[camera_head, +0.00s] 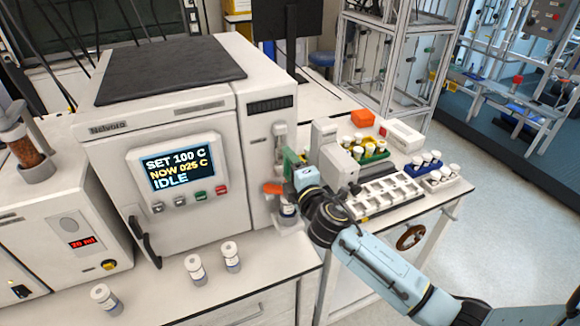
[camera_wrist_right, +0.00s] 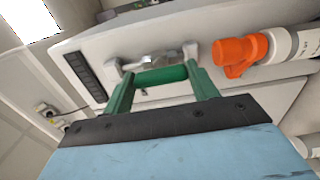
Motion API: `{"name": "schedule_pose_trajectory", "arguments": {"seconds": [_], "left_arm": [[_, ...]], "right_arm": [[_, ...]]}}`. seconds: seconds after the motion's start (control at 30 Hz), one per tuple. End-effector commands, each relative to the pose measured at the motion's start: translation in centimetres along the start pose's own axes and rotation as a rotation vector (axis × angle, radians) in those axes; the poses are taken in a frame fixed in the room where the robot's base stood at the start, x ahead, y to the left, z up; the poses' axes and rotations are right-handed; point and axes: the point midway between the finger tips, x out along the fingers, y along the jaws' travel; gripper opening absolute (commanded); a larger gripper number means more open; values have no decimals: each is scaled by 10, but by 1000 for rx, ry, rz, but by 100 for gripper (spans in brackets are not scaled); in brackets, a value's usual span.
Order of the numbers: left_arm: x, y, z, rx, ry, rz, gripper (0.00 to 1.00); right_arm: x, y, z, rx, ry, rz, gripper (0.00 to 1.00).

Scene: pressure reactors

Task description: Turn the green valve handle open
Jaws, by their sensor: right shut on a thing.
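The green valve handle (camera_wrist_right: 160,76) shows in the right wrist view as a short green bar in front of a metal valve fitting (camera_wrist_right: 152,60) on the reactor's side unit. My right gripper (camera_wrist_right: 163,80) has its two green fingers on either side of this bar, shut on it. In the head view my right gripper (camera_head: 292,162) reaches to the front of the side unit, and its body hides most of the handle. I cannot tell the handle's exact angle. My left gripper is not in view.
An orange valve handle (camera_head: 273,188) sits close beside the gripper, above a vial. The reactor (camera_head: 190,130) screen reads IDLE. Several white vials (camera_head: 195,268) stand on the front counter. A vial rack (camera_head: 385,194) and capped vials are on the right-hand table.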

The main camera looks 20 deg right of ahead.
Motion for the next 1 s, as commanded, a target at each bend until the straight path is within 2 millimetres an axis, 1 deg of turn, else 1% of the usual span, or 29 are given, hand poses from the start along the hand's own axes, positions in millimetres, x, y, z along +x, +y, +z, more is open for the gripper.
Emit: {"name": "schedule_pose_trajectory", "arguments": {"seconds": [0.1,0.13,0.27,0.3,0.57,0.67,0.77,0.83,1.0], "left_arm": [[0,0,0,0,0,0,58],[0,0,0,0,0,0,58],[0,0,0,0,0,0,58],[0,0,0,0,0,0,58],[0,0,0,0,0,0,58],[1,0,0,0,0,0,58],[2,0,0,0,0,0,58],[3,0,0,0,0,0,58],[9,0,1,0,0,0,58]], "right_arm": [[0,0,0,-5,1,1,35],[0,0,0,-5,1,1,61],[0,0,0,-4,1,0,78],[0,0,0,-4,1,0,80],[-1,0,0,-2,0,0,80],[-6,-1,0,-1,1,0,80],[-17,-1,0,-2,1,0,80],[-29,-2,0,-3,1,-1,80],[-67,-3,0,-1,2,-3,80]]}}
